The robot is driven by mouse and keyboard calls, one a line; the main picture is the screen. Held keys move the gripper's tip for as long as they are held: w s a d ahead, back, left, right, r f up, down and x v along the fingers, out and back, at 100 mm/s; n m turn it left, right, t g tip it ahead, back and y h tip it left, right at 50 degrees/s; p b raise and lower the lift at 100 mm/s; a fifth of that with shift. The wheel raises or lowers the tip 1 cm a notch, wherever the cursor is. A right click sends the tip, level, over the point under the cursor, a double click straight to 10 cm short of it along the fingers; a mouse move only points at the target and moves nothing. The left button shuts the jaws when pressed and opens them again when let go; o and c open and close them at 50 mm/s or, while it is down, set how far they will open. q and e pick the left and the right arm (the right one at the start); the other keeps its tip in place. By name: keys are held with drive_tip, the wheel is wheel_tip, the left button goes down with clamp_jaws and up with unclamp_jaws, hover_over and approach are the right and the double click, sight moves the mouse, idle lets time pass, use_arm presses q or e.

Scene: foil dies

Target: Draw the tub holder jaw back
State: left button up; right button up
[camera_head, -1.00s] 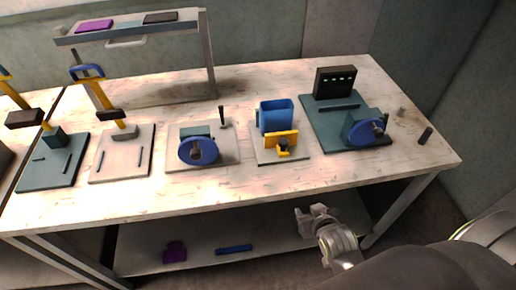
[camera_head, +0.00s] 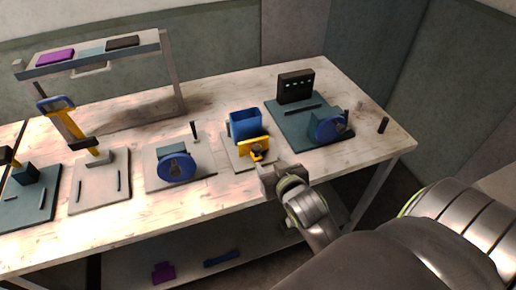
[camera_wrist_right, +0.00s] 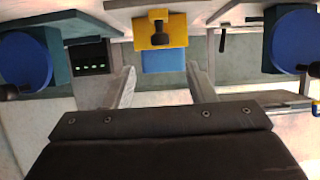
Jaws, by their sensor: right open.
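The tub holder is a pale base plate (camera_head: 232,157) with a blue tub (camera_head: 246,124) and a yellow jaw (camera_head: 251,147) at its front. A dark knob (camera_head: 257,154) sticks out of the jaw's front face. My right gripper (camera_head: 267,172) is just in front of the jaw, near the table's front edge. In the right wrist view the yellow jaw (camera_wrist_right: 172,30) and its knob (camera_wrist_right: 159,38) are ahead, beyond the two open fingers (camera_wrist_right: 158,85). The fingers appear empty and apart from the knob. My left gripper is not in view.
A fixture with a blue wheel (camera_head: 176,168) stands left of the holder. A green plate (camera_head: 280,118) with another blue wheel (camera_head: 328,127) and a black box (camera_head: 295,86) stands right. A raised shelf (camera_head: 90,54) is at the back left.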

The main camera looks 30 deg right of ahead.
sight(258, 150)
drive_tip(key=p+x, duration=0.1)
drive_tip(key=x, duration=1)
clamp_jaws()
